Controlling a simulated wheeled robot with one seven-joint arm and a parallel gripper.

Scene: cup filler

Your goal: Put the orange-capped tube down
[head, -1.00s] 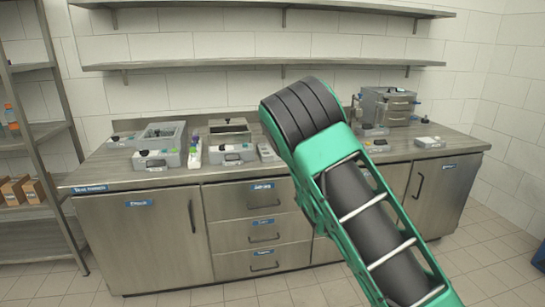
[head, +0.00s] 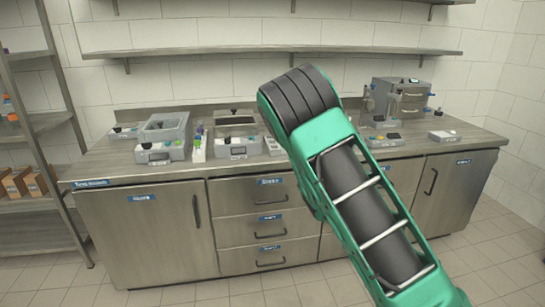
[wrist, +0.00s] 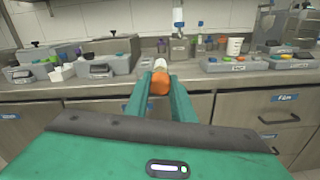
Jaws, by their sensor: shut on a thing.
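The orange-capped tube (wrist: 159,83) shows in the wrist view, its orange cap towards the camera and a pale end beyond it. My gripper (wrist: 160,88) is shut on the tube, with its two green fingers on either side of it. In that view the tube appears in front of the counter's front edge. In the head view my green and black arm hides the gripper and the tube.
The steel counter (head: 115,172) carries several grey devices. A white rack (head: 199,150) with coloured caps stands left of centre. A boxy steel machine (head: 400,98) is at the back right. Bare counter top lies along the front edge and at the right.

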